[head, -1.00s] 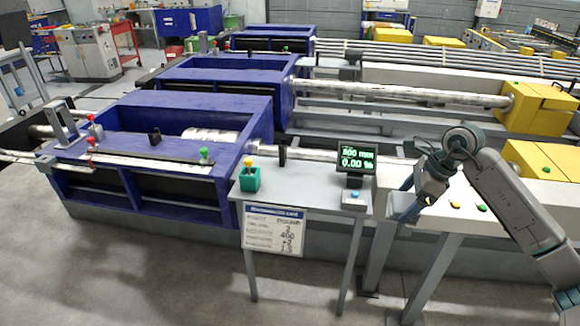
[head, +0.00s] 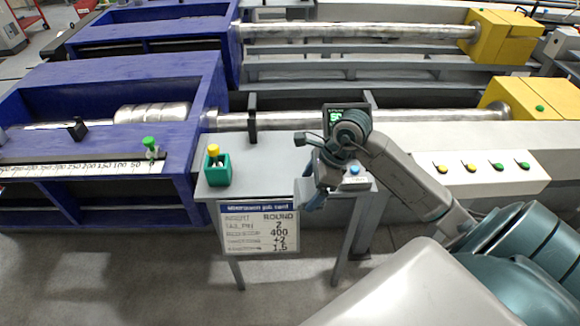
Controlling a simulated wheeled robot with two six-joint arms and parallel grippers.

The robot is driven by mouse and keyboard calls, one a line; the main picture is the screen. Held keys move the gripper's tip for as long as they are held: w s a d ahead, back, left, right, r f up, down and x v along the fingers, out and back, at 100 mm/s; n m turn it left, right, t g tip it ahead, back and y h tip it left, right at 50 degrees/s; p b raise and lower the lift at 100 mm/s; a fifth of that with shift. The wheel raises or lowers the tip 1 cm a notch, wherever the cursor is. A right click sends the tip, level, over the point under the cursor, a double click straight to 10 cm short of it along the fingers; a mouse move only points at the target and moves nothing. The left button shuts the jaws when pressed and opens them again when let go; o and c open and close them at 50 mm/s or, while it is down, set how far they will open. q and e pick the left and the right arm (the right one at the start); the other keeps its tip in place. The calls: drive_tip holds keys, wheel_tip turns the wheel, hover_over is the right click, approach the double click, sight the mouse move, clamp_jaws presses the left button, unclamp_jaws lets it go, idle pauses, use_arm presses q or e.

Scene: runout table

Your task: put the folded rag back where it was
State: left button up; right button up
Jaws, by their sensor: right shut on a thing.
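My right gripper (head: 318,184) is above the front right part of the small grey table (head: 268,168), in front of the display. The gripper and wrist hide much of the rag. I cannot tell whether the rag touches the table. My left gripper is not in view.
A teal block with a yellow top (head: 217,168) stands on the table's left. The display (head: 333,113) is partly hidden by my wrist. A blue button (head: 355,170) is close on the right. A card (head: 260,230) hangs in front. The table's middle is clear.

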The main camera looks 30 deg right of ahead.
drive_tip(key=p, duration=0.3)
hover_over(286, 171)
drive_tip(key=s+d, duration=0.1)
drive_tip(key=shift+s+f, duration=0.1)
drive_tip(key=shift+f, duration=0.55)
drive_tip(key=shift+f+p, duration=0.3)
drive_tip(key=shift+p, duration=0.05)
wheel_tip(286, 171, down, 2)
drive_tip(key=shift+f+p, duration=0.1)
drive_tip(key=shift+p, duration=0.45)
drive_tip(key=shift+d+f, duration=0.1)
drive_tip(key=shift+f, duration=0.2)
drive_tip(key=shift+f+b, duration=0.3)
drive_tip(key=o, duration=0.8)
drive_tip(key=shift+r, duration=0.15)
